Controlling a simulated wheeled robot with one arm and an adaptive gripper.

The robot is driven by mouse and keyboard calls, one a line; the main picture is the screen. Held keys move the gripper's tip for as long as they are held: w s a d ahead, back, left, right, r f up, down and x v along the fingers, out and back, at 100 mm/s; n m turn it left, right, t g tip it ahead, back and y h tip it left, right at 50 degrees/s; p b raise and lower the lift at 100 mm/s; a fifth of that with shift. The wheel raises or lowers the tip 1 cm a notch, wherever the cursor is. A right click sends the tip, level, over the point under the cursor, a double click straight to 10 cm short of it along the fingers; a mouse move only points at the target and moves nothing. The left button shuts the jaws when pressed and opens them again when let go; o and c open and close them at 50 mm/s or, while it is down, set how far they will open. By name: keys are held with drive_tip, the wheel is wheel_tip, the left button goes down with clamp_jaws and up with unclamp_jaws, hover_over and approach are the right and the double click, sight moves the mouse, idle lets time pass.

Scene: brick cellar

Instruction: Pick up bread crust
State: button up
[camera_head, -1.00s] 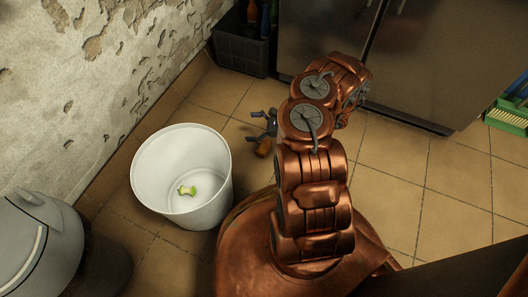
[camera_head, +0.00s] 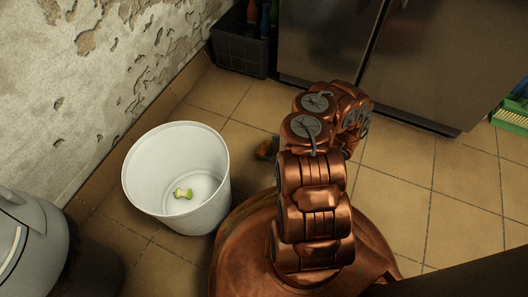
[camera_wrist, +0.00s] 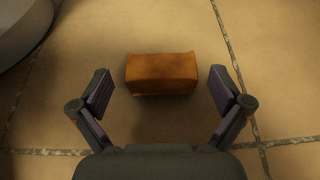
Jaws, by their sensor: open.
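The bread crust (camera_wrist: 161,74) is a brown-orange block lying on the tiled floor. In the wrist view it sits centred ahead of my gripper (camera_wrist: 162,92), whose two fingers are spread wide to its left and right. The fingers do not appear to touch it, and nothing is held. In the head view the bread crust (camera_head: 264,152) shows only in part, beside my arm, which hides most of my gripper there.
A dark crate (camera_head: 240,50) with bottles and a steel cabinet (camera_head: 420,60) stand behind. A grey bin (camera_head: 30,235) is at the left.

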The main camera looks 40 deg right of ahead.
sight(265, 148)
drive_tip(key=shift+b+x, duration=0.8)
drive_tip(key=shift+x, duration=0.9)
drive_tip(key=shift+d+f, duration=0.1)
drive_tip(key=c, duration=0.6)
drive_tip(key=shift+c, duration=0.2)
